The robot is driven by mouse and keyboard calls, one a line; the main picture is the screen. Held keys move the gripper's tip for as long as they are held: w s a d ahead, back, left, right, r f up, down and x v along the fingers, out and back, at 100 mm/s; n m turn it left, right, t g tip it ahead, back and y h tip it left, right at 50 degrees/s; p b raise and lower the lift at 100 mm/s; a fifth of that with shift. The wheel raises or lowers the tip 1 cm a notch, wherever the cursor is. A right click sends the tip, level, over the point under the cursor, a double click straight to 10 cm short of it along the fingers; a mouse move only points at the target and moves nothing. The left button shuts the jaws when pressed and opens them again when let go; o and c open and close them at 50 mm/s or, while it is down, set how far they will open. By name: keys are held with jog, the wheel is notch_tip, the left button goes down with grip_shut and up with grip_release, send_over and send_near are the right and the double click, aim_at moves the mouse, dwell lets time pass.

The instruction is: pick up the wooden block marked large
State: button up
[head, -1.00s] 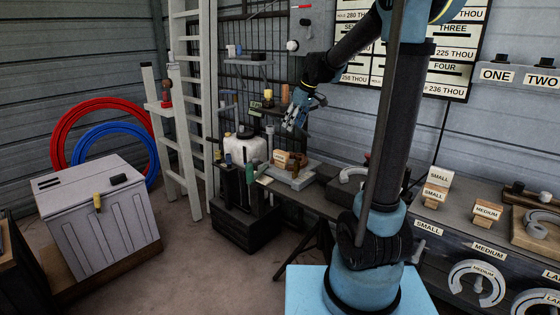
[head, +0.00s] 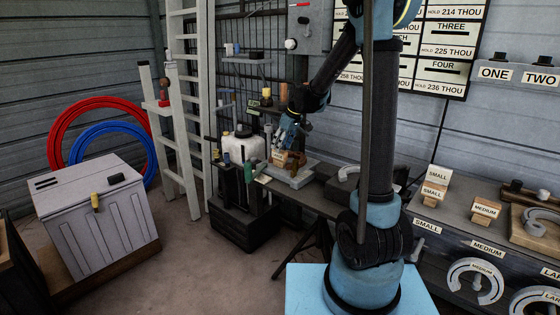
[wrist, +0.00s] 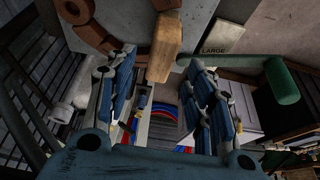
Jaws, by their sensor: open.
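A wooden block (head: 279,157) with a pale label sits on the grey tray at the far end of the bench; its label is too small to read in the head view. A wooden block (wrist: 165,48), apparently the same one, shows in the wrist view just beyond the gap between my fingers. Beside it a flat label reading LARGE (wrist: 213,50) lies on the grey surface. My gripper (head: 285,143) is just above the block in the head view. In the wrist view my gripper (wrist: 163,92) has its blue fingers spread apart, with nothing held between them.
Brown pieces (wrist: 90,28) lie left of the block in the wrist view, and a green cylinder (wrist: 283,80) lies right. A white jug (head: 243,149) stands left of the tray. Blocks marked small (head: 434,192) and medium (head: 485,208) sit on the right bench.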

aim_at(280, 158)
jog(key=shift+s+x, duration=0.2)
jog(key=shift+x, duration=2.35)
jog(key=shift+d+f, duration=0.1)
jog(key=shift+d, duration=0.1)
grip_shut()
